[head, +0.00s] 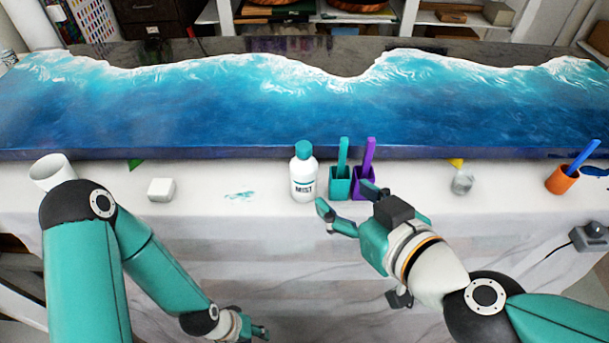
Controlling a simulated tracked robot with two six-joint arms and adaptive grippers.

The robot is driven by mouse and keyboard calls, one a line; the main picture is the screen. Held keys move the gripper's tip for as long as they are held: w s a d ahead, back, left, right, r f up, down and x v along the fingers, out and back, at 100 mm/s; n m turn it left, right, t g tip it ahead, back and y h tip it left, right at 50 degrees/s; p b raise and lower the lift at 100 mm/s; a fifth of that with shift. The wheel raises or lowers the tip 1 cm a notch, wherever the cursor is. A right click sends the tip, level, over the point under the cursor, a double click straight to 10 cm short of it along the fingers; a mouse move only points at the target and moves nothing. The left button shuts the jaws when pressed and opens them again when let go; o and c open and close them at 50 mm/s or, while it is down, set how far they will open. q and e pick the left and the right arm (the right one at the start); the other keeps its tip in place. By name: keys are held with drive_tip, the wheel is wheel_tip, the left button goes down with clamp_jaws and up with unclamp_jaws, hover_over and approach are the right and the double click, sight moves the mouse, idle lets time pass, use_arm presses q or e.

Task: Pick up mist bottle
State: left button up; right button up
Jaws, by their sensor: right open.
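The mist bottle (303,176) is white with a teal cap and a dark-lettered label. It stands upright on the white-covered table, in front of the blue resin slab. My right gripper (345,198) is open and empty, just right of and nearer than the bottle's base, its fingers pointing left towards it. I see a gap between its left fingertip and the bottle. My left gripper (250,327) is low at the bottom edge, partly cut off and away from the bottle; its opening is unclear.
A teal cup (340,186) and a purple cup (361,187) with sticks stand close right of the bottle. The blue slab (260,115) rises behind. A white block (161,189), white mug (50,171), small jar (461,184) and orange cup (561,181) stand further out.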

sight(310, 172)
drive_tip(key=p+x, duration=0.1)
drive_tip(key=x, duration=0.9)
drive_tip(key=shift+w+a+f, duration=0.2)
drive_tip(key=shift+w+a, duration=0.05)
drive_tip(key=shift+w, duration=0.05)
drive_tip(key=shift+f+x, duration=0.2)
drive_tip(key=shift+x, duration=1.05)
drive_tip(key=shift+f+x, duration=0.15)
drive_tip(key=shift+x, duration=1.15)
drive_tip(key=shift+s+d, duration=0.1)
drive_tip(key=shift+d, duration=0.05)
drive_tip(key=c, duration=1.1)
drive_tip(key=shift+r, duration=0.1)
clamp_jaws()
drive_tip(key=shift+r+p, duration=0.1)
drive_tip(key=shift+p, duration=0.2)
